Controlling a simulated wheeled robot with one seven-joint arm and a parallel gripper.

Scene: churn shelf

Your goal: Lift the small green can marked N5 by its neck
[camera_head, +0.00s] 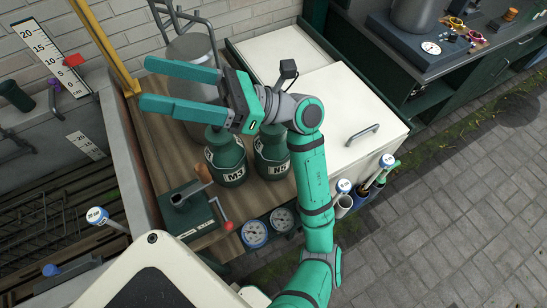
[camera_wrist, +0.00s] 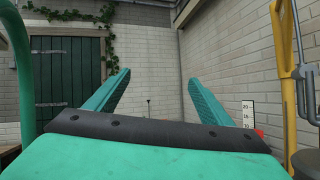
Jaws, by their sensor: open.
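The small green can marked N5 (camera_head: 272,158) stands upright on the wooden shelf top in the head view. Its upper part is partly hidden behind my gripper and wrist. A similar green can marked M3 (camera_head: 228,162) stands just to its left. My gripper (camera_head: 143,86) is above and to the left of the cans, pointing left, with its two fingers spread and nothing between them. In the wrist view the open fingers (camera_wrist: 158,92) face a brick wall and a green door, and no can shows there.
A large grey metal churn (camera_head: 193,50) stands behind the fingers. A white cabinet (camera_head: 345,100) adjoins the shelf on the right. A dark green device with a red knob (camera_head: 190,210) sits in front left of the cans. A yellow post (camera_head: 105,45) rises at the left.

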